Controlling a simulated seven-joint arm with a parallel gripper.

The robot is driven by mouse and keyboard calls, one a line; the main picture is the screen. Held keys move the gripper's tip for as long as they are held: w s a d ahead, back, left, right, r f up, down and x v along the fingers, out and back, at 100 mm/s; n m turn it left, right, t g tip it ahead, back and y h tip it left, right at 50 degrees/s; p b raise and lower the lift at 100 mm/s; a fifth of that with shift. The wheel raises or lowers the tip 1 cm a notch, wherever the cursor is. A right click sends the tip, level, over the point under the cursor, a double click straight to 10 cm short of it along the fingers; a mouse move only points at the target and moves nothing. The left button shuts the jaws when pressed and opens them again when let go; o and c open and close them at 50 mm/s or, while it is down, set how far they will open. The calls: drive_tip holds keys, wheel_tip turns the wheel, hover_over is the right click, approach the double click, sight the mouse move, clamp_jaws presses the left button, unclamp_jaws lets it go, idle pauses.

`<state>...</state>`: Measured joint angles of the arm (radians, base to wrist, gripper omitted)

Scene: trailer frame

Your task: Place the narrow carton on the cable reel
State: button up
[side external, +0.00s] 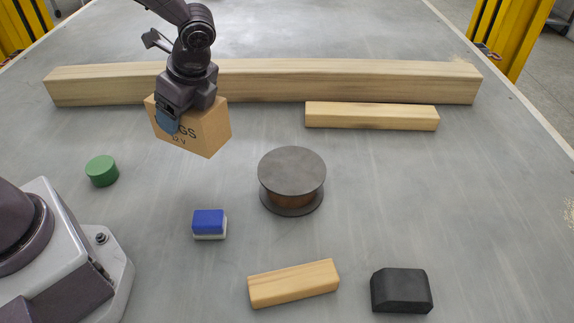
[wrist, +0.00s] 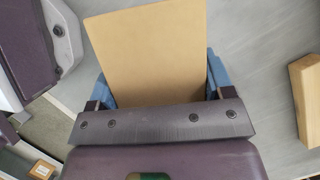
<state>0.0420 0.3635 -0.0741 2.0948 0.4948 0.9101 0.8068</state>
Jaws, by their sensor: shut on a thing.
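The narrow carton (side external: 208,129) is a tan box with dark printed lettering, seen at the upper left of the side external view. My gripper (side external: 170,119) is shut on it, with a blue finger against its printed face. The carton appears raised above the table and slightly tilted. In the wrist view the carton (wrist: 150,55) fills the space between the two blue fingers of my gripper (wrist: 158,85). The cable reel (side external: 292,172) stands on the table to the right of and nearer than the carton. Its dark round top is bare, and a copper-brown core shows below.
A long timber beam (side external: 380,80) lies behind, with a shorter beam (side external: 372,116) before it. A green cylinder (side external: 102,171), a blue and white block (side external: 209,224), a wooden block (side external: 294,284) and a black block (side external: 401,291) surround the reel. The table right of the reel is clear.

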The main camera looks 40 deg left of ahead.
drive_tip(key=d+r+m+t+h, duration=0.1)
drive_tip(key=d+r+m+t, duration=0.4)
drive_tip(key=d+m, duration=0.65)
drive_tip(key=m+h, duration=0.1)
drive_tip(key=m, duration=0.4)
hover_over(293, 167)
wheel_tip(293, 167, down, 10)
drive_tip(key=shift+r, duration=0.25)
drive_tip(key=shift+w+f, duration=0.1)
drive_tip(key=shift+f, duration=1.55)
drive_tip(key=shift+f, duration=0.1)
drive_tip(key=o, duration=1)
drive_tip(key=shift+h, duration=0.3)
drive_tip(key=shift+o, duration=0.2)
